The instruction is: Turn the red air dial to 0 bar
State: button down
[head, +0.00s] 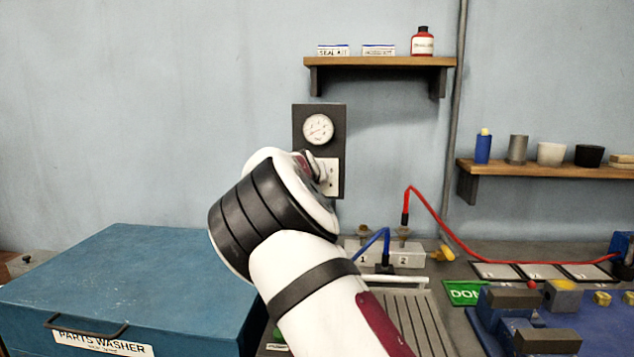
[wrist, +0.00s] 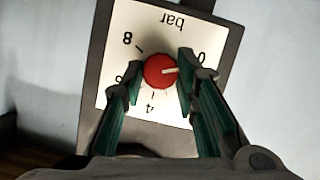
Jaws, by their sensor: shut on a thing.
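The red air dial (wrist: 160,72) sits on a white scale plate (wrist: 120,30) marked in bar, which appears upside down in the wrist view. Its pale pointer line aims right, towards the right finger and slightly below the 0. The 8 is at the left and the 4 at the bottom; the 2 is hidden behind a finger. My gripper (wrist: 161,69) is shut on the dial, with one green-padded finger on each side. In the head view the grey panel (head: 339,150) shows, but my arm hides the dial.
A round gauge (head: 318,129) is above the dial on the panel. A shelf (head: 380,61) with small boxes and a red bottle is above. The blue parts washer (head: 130,275) stands at left. Red and blue hoses (head: 440,228) and a cluttered bench lie at right.

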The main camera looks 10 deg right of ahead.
jog(key=shift+a+f+n+h, duration=0.1)
jog(key=shift+f+n+h, duration=0.1)
jog(key=shift+n+h, duration=0.15)
dwell(0.3)
jog(key=c, duration=1.2)
grip_release()
jog(key=shift+c, duration=0.2)
jog(key=shift+r, duration=0.1)
jog(key=v, duration=1.2)
